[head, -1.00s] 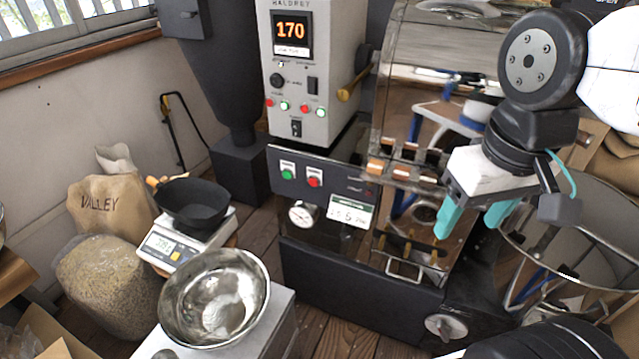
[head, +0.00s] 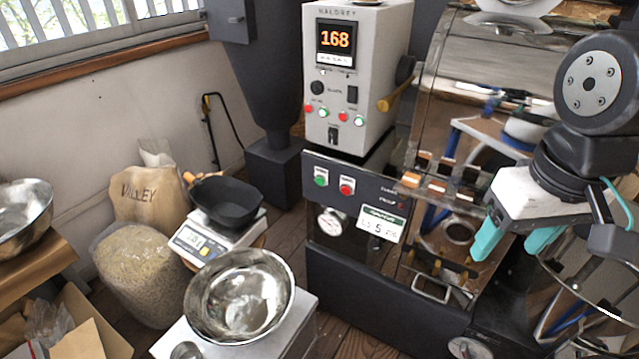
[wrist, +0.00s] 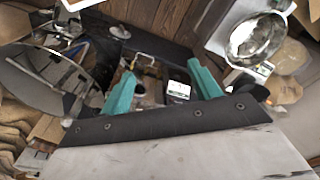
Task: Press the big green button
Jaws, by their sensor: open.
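The big green button (head: 321,177) sits on the dark front panel (head: 350,190) of the roaster in the head view, with a red button (head: 347,186) just to its right. My gripper (head: 505,243) is at the right of the head view, open and empty. Its two teal fingers point down, in front of the roaster's right part, well to the right of the green button and apart from it. In the wrist view the fingers (wrist: 162,92) are spread, with the roaster's front and a white label (wrist: 178,90) beyond them. I cannot make out the green button there.
A white control box (head: 345,80) with a 168 display and small red and green lights stands above the panel. A steel bowl (head: 205,310), a scale (head: 195,245) with a black pan (head: 230,203), and sacks (head: 150,200) stand left. Some wooden floor (head: 345,333) shows in front.

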